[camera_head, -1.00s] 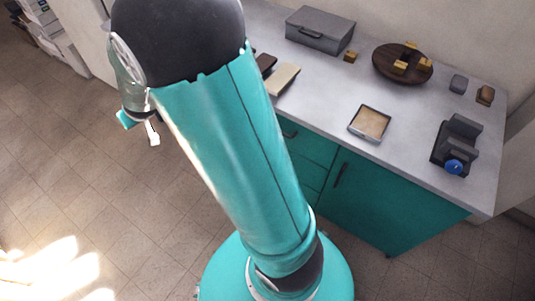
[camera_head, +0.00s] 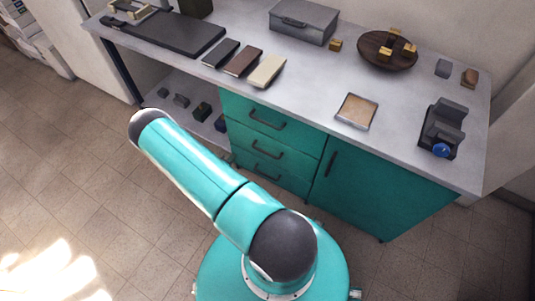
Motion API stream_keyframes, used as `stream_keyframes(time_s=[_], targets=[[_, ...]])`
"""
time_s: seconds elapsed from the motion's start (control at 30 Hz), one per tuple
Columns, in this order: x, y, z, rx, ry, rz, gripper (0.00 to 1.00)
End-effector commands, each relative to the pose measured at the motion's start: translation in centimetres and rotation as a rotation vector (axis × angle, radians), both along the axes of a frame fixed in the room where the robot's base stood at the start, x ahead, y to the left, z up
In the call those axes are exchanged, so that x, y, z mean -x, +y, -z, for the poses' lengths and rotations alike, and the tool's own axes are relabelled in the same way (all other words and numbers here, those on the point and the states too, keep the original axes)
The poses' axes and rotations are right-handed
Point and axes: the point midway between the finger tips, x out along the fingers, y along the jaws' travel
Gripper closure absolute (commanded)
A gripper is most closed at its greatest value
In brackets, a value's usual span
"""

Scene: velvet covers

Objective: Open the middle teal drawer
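The middle teal drawer (camera_head: 255,158) is in the counter's teal front, between a drawer above and one below. Its dark bar handle (camera_head: 267,153) shows clearly. The top drawer (camera_head: 250,117) and the bottom drawer (camera_head: 262,176) have similar handles. All three fronts look flush and shut. My teal arm reaches up and left, in front of the counter and left of the drawers. My gripper is not visible in the current view.
A teal cupboard door (camera_head: 365,195) is right of the drawers. An open shelf with several small blocks is at left. The grey counter (camera_head: 310,85) holds a grey box (camera_head: 302,22), a round wooden board (camera_head: 375,54), a shallow tray (camera_head: 356,111) and other things. Tiled floor (camera_head: 75,160) is clear at left.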

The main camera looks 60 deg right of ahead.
Motion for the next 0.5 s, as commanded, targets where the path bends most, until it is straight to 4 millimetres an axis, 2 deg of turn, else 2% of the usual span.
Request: stream_keyframes(time_s=[0.03, 0.1, 0.2, 0.33, 0.5], targets=[[2.4, -0.5, 1.5, 0.050, 0.052, 0.010, 0.83], [5.0, -1.0, 2.7, 0.117, 0.110, 0.021, 0.83], [7.6, -1.5, 3.7, 0.187, 0.171, 0.032, 0.83], [9.2, -1.9, 4.1, 0.231, 0.209, 0.038, 0.83], [9.3, -3.2, 4.4, 0.237, 0.213, 0.040, 0.83]])
